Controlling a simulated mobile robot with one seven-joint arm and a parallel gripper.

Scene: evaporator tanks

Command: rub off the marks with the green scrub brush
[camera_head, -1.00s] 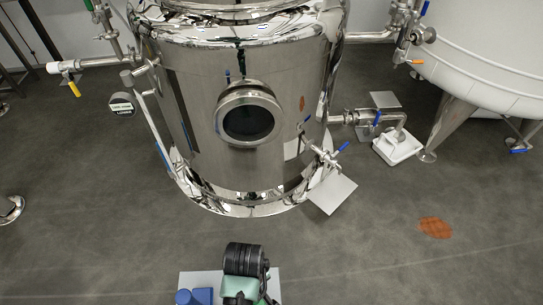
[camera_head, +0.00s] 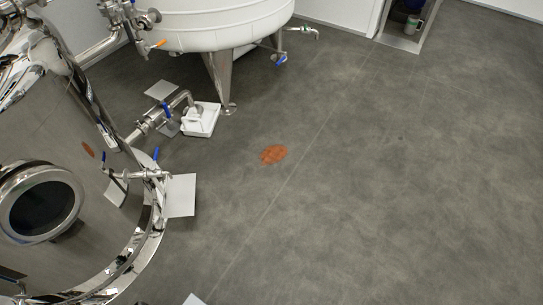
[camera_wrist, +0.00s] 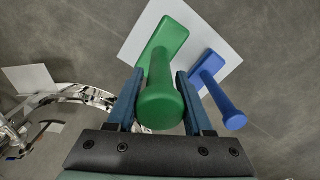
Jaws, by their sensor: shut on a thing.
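An orange-brown mark (camera_head: 273,154) lies on the grey floor near the middle of the head view. A smaller patch of the same colour (camera_head: 88,150) shows on the shiny tank wall; I cannot tell if it is a reflection. In the wrist view, my gripper (camera_wrist: 159,85) is shut on the handle of the green scrub brush (camera_wrist: 160,104), whose flat head (camera_wrist: 170,37) points away from the camera. The bristles are hidden. I cannot tell whether the brush touches the white sheet below. My gripper is outside the head view.
A blue brush (camera_wrist: 215,82) stands beside the green one, over a white sheet (camera_wrist: 222,22). The steel tank (camera_head: 45,125) with valves fills the left. A pale tank (camera_head: 205,22) on legs stands behind, near a white box (camera_head: 201,120). The floor right of the mark is clear.

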